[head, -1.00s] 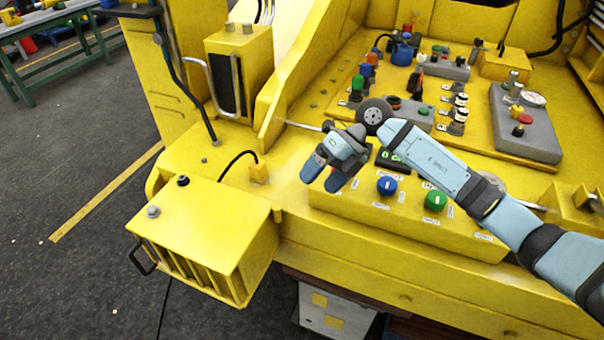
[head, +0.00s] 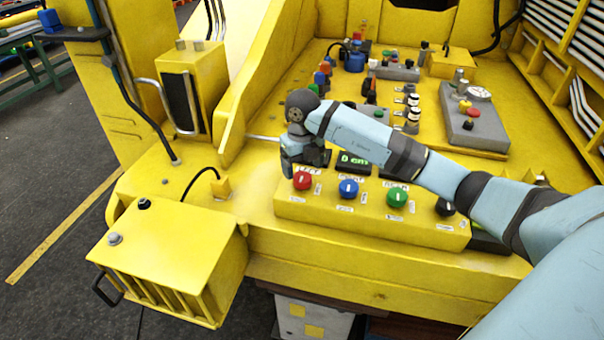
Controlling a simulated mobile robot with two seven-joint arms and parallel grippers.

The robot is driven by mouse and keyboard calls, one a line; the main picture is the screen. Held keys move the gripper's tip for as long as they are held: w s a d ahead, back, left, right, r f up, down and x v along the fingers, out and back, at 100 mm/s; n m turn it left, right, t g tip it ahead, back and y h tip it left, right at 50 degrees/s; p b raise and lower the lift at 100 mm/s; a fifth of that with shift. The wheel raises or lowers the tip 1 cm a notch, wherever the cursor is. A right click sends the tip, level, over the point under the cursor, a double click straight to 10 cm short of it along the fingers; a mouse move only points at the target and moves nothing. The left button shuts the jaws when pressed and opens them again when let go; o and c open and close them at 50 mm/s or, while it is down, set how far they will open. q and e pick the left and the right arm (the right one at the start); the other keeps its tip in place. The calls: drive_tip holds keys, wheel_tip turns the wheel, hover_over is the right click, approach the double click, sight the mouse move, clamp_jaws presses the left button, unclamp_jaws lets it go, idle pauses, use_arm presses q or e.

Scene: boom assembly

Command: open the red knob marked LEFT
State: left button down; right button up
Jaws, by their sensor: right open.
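The red knob (head: 302,181) is the leftmost of a row on the front face of a yellow control box (head: 375,222). A label above it, partly legible, seems to read LEFT. My right gripper (head: 288,172) is open, just above and left of the red knob, with its fingers pointing down. It looks close to the knob, but I cannot tell whether it touches. The arm comes in from the right over the box. My left gripper is not in view.
A blue knob (head: 348,188), a green knob (head: 396,196) and a black knob (head: 444,207) sit right of the red one. A small green-lit display (head: 354,161) is behind them. A yellow ribbed box (head: 168,262) stands at lower left. Several switches crowd the panel behind.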

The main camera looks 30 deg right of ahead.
sight(302, 176)
drive_tip(key=shift+f, duration=1.75)
drive_tip(key=c, duration=0.9)
